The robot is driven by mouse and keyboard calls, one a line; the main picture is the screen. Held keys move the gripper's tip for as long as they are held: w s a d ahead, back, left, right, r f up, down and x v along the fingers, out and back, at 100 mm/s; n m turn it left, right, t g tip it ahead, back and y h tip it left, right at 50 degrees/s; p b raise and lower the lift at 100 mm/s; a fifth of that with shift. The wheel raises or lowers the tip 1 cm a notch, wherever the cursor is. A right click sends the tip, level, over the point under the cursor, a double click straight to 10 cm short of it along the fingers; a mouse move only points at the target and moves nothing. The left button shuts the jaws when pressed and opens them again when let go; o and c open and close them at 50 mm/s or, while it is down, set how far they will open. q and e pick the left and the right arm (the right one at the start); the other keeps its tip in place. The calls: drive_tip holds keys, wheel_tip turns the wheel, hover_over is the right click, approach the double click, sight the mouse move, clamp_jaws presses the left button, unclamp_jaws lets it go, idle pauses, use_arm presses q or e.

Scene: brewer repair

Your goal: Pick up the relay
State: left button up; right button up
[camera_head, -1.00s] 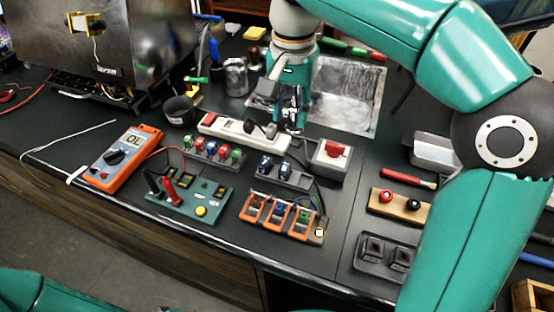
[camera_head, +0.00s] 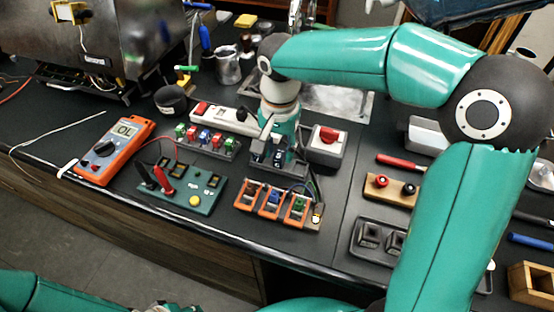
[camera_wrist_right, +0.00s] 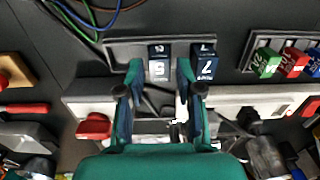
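Two dark blue relays stand in a small grey tray (camera_wrist_right: 118,54). The relay marked 7 (camera_wrist_right: 206,64) stands just outside the finger on the right. My right gripper is open and points down at the tray. In the head view my right gripper (camera_head: 270,153) hovers at the tray and partly hides the relays. Only part of my left arm shows at the lower left; its gripper is not visible.
A power strip (camera_head: 228,118) runs behind. A red-switch box (camera_head: 326,146) is to the right. A green board (camera_head: 181,187) and orange multimeter (camera_head: 114,149) sit left.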

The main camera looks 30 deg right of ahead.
wheel_tip(320, 180, down, 2)
clamp_jaws()
idle(0.3)
drive_tip(key=shift+r, duration=0.2)
